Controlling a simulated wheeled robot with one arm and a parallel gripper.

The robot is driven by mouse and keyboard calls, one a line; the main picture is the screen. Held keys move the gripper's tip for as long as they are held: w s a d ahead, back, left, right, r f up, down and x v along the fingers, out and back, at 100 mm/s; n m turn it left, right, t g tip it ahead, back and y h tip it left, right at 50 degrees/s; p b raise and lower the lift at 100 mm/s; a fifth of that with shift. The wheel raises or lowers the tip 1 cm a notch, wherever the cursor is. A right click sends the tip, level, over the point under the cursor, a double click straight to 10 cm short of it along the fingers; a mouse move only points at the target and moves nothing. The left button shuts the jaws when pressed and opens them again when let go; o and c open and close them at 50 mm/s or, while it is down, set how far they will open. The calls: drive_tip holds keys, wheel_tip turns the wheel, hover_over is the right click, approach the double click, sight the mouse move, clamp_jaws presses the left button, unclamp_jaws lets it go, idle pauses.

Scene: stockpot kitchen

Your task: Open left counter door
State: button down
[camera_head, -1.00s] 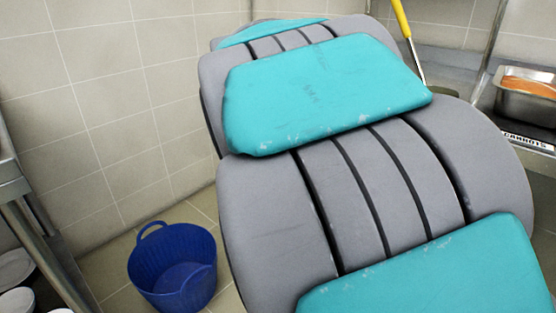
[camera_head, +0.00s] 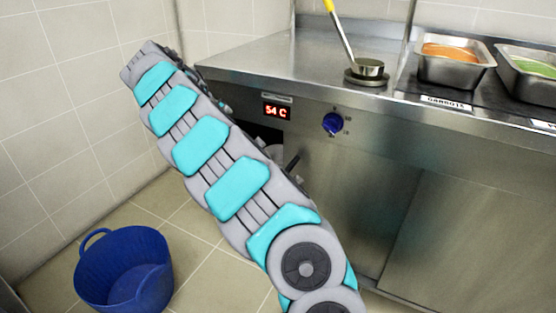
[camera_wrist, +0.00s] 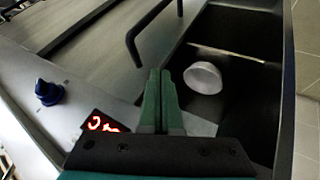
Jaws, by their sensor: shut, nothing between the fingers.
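The left counter door (camera_wrist: 157,50) is grey metal with a dark bar handle (camera_wrist: 133,48) in the wrist view. It stands at least partly open, with a dark compartment (camera_wrist: 235,35) showing beside its edge and a white bowl (camera_wrist: 203,77) inside. My gripper (camera_wrist: 160,75) has its green fingers shut and empty, in front of the opening near the door's edge. The fingers look apart from the handle.
The counter front carries a red display (camera_head: 277,111) and a blue knob (camera_head: 333,124). On top stand a ladle (camera_head: 368,68) and food trays (camera_head: 455,70) (camera_head: 530,75). A blue bucket (camera_head: 125,270) is on the floor at left. Floor beside it is clear.

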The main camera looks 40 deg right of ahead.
drive_tip(key=s+d+f+p, duration=0.1)
drive_tip(key=s+d+f, duration=0.5)
drive_tip(key=d+f, duration=0.1)
drive_tip(key=shift+s, duration=0.25)
idle(0.5)
drive_tip(key=shift+s+d, duration=0.1)
drive_tip(key=shift+d, duration=0.05)
approach(383, 193)
drive_tip(key=s+f, duration=0.2)
drive_tip(key=s, duration=0.1)
drive_tip(key=s+f, duration=0.1)
drive_tip(key=s, duration=0.1)
drive_tip(key=shift+s+d, duration=0.15)
idle(0.5)
